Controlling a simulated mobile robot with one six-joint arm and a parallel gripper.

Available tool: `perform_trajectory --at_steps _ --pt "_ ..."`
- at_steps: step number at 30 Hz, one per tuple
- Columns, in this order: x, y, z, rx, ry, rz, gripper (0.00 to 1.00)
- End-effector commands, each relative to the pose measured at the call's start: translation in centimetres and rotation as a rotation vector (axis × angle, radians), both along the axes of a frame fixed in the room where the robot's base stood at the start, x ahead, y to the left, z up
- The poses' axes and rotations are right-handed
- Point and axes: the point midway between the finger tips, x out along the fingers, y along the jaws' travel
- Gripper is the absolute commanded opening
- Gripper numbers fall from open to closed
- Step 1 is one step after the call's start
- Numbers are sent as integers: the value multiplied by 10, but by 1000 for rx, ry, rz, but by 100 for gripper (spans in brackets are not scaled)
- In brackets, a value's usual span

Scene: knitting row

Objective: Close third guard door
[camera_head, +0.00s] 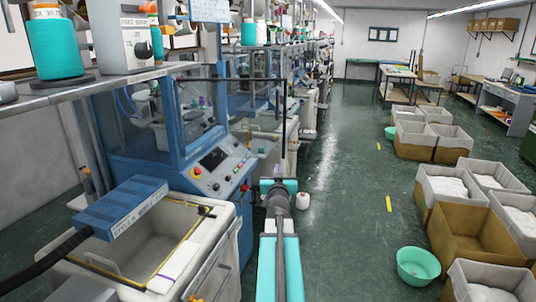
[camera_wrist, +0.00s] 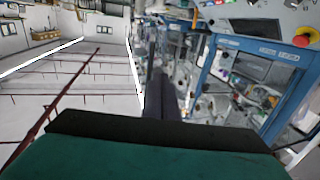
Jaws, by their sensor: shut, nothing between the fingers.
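A row of knitting machines with blue-framed clear guards runs along the left in the head view. The nearest guard (camera_head: 203,85) stands above a control panel. A dark-edged clear panel (camera_head: 283,110) juts out toward the aisle; I cannot tell which machine it belongs to. Farther guards overlap, so the third door is not clearly separable. My gripper (camera_head: 280,176) is at the end of my teal arm, at the aisle's left side, in front of the row. It is shut and empty. In the wrist view my gripper (camera_wrist: 165,92) shows dark fingers, with a blue machine frame (camera_wrist: 262,48) to the right.
A small white container (camera_head: 303,200) sits on the floor just right of my arm. Cardboard boxes (camera_head: 470,238) and a green basin (camera_head: 418,266) line the right side. The middle aisle is clear.

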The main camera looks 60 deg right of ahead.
Motion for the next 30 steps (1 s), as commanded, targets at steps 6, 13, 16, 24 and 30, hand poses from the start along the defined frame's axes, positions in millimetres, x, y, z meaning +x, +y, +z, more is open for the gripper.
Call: perform_trajectory --at_steps 6,13,16,24,30 --pt "3 2 0 1 -1 4 0" --pt "4 2 0 1 -1 6 0" --pt "5 1 0 0 0 6 0" --pt "12 -9 0 1 -1 7 0" --pt "21 -22 0 1 -1 7 0"
